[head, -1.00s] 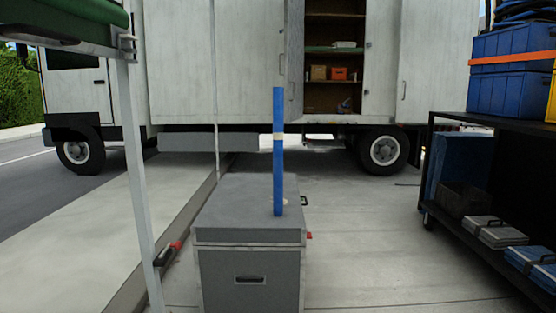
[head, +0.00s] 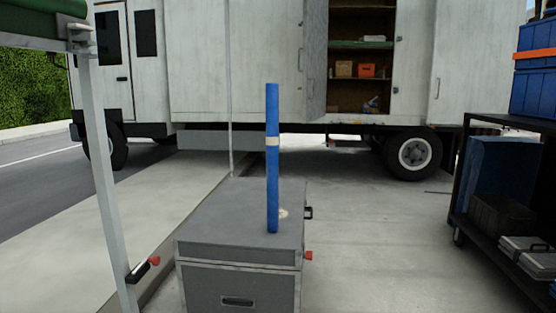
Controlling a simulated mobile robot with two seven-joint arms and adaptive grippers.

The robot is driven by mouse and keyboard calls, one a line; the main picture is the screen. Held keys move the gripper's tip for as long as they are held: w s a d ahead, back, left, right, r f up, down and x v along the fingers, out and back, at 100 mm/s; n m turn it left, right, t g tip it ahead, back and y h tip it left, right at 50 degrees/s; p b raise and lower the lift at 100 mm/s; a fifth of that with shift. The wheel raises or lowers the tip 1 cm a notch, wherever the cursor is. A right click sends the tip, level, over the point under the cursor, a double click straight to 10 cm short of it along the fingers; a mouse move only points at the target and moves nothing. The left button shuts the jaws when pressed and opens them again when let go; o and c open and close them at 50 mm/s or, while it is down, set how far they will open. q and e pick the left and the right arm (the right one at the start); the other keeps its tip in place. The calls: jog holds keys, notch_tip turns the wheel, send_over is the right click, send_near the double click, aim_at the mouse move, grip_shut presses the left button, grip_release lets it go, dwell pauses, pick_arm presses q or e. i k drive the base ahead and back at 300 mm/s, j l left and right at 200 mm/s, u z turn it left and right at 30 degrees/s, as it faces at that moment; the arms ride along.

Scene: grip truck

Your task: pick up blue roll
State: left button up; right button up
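The blue roll (head: 272,190) is a tall thin blue tube with a pale band around its upper part. It stands upright on the top of a grey case (head: 220,215), near the middle of the head view. A small pale round spot (head: 284,213) lies on the case top beside the roll's base. Neither of my grippers shows in the head view.
A white truck (head: 270,65) with an open shelved compartment stands behind the case. A dark cart (head: 462,190) with blue crates and cases is on the right. A metal post (head: 105,180) stands at the left. The pavement right of the case is clear.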

aim_at(272, 89)
jog(key=i+l, duration=0.2)
jog(key=l, duration=0.15)
jog(key=i+l+u, duration=0.15)
jog(key=l, duration=0.2)
jog(key=i+l, duration=0.25)
jog(key=i+l+u, duration=0.15)
jog(key=l, duration=0.3)
jog(key=i+l, duration=0.25)
jog(key=l, duration=0.15)
jog(key=i+l+u, duration=0.15)
jog(key=l, duration=0.2)
